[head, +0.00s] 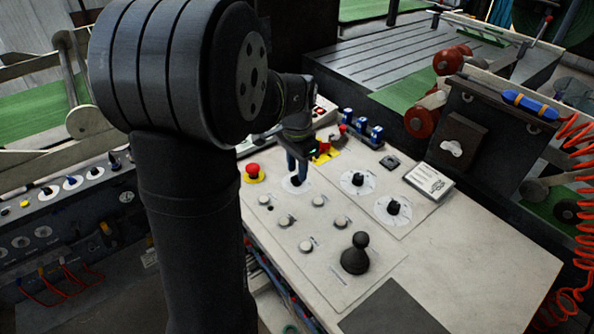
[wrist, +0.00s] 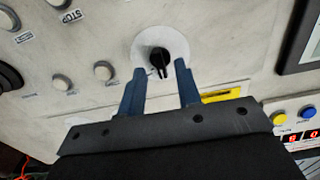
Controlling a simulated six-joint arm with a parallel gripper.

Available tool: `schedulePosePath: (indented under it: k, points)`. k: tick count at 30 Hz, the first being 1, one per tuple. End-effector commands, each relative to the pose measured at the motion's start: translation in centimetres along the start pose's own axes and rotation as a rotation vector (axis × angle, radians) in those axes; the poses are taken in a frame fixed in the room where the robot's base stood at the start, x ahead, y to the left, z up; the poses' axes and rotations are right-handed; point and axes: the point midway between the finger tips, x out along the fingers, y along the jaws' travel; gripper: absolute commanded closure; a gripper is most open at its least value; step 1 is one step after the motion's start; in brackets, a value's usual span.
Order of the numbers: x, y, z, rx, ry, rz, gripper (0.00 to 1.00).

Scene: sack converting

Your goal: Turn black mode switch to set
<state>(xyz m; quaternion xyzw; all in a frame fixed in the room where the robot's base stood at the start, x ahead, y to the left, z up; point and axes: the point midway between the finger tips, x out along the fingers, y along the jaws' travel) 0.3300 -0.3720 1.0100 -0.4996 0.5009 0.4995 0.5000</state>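A black mode switch (wrist: 158,62) sits on a round white dial (wrist: 148,42) in the upper middle of the wrist view. Its pointer end faces my gripper. In the head view the same switch (head: 296,181) shows partly, below my gripper (head: 297,165). My gripper is open, with its two blue fingers apart; the fingertips (wrist: 159,68) stand on either side of the switch's near end, with visible gaps. I cannot tell how far the tips are above the panel. The dial's lettering is too small to read.
Two other black switches (head: 357,179) (head: 393,207) on white dials are to the right. A red emergency button (head: 253,170) is at the left, and several white push buttons (head: 285,221) and a black joystick (head: 358,255) are nearer. A yellow label (wrist: 220,95) lies beside the right finger.

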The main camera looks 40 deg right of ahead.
Motion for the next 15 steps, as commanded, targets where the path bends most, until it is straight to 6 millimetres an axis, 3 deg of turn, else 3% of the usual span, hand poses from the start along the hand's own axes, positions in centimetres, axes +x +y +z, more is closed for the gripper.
schedulePosePath:
  k: [5,14,15]
  points:
    - [1.31,0.01,0.01,0.000,0.000,0.000,0.69]
    - [1.49,0.01,0.01,0.000,0.000,0.000,0.69]
    - [1.49,0.01,0.01,0.000,0.000,0.000,0.77]
